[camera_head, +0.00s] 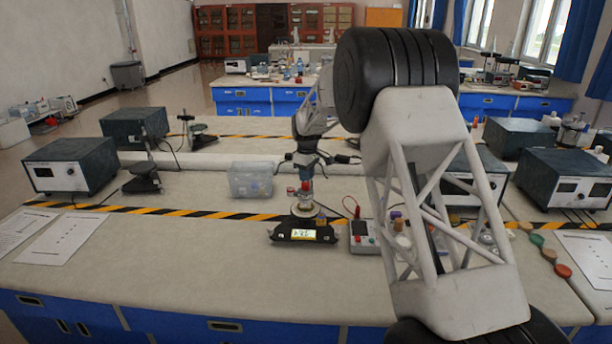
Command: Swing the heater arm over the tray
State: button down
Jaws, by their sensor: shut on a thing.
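My gripper (305,180) points down near the middle of the bench, above a low black instrument (285,233) with a lit yellow-green display. It is shut on a small part with red on it, which appears to be the heater arm (304,189); the fingers hide much of it.
A clear plastic bin (250,180) stands behind and left of the instrument. A small grey box with red knobs (363,238) stands close on its right, with small bottles beyond. Papers (62,238) lie at left. The bench front is clear. My arm hides part of the right side.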

jog(key=shift+d, duration=0.1)
jog(key=c, duration=1.3)
grip_release()
jog(key=shift+r, duration=3.9)
